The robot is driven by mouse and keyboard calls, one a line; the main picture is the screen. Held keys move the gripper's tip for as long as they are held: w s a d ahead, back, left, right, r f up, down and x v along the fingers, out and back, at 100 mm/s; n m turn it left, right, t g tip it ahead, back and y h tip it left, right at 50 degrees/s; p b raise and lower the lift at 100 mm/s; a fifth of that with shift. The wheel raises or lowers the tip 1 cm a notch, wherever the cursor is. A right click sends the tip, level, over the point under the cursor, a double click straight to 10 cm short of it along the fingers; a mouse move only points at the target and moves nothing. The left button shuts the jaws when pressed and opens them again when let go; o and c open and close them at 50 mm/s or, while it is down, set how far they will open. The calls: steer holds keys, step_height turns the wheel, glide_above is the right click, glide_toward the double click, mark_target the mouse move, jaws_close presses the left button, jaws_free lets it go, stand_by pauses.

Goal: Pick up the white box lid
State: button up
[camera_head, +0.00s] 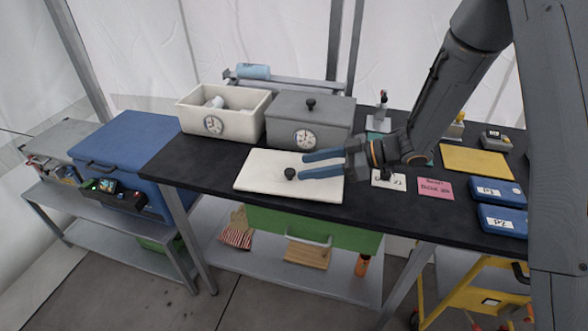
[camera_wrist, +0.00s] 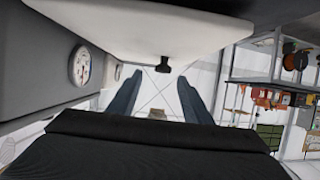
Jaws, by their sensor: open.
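The white box lid (camera_head: 262,184) lies flat on the black tabletop, with a small black knob (camera_head: 290,174) on top. My gripper (camera_head: 302,165) is open and reaches in from the right over the lid, its two blue fingers pointing left. The fingertips are close to the knob, which sits just beyond them to the left. In the wrist view the lid (camera_wrist: 120,28) fills the top, and the knob (camera_wrist: 163,65) shows between the fingers (camera_wrist: 163,90). I cannot tell whether a finger touches the knob. The open white box (camera_head: 245,125), with a dial, stands behind the lid.
A grey box (camera_head: 333,134) with a lid and knob stands behind, right of the white box. Cards, a yellow mat (camera_head: 476,162) and blue cases (camera_head: 498,191) lie to the right. A blue cooler (camera_head: 120,155) is at the left. The black tabletop (camera_head: 203,165) left of the lid is clear.

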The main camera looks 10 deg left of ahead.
mark_target(290, 170)
steer(key=x, duration=0.1)
steer(key=p+x, duration=0.1)
steer(key=x, duration=0.1)
steer(key=p+x, duration=0.1)
steer(key=x, duration=0.1)
steer(key=shift+s+a+f, duration=0.1)
steer(key=shift+s+a, duration=0.15)
steer(key=shift+s, duration=0.1)
steer(key=shift+a+f, duration=0.25)
steer(key=shift+a, duration=0.15)
steer(key=shift+w, duration=0.1)
jaws_close()
steer(key=shift+r, duration=0.15)
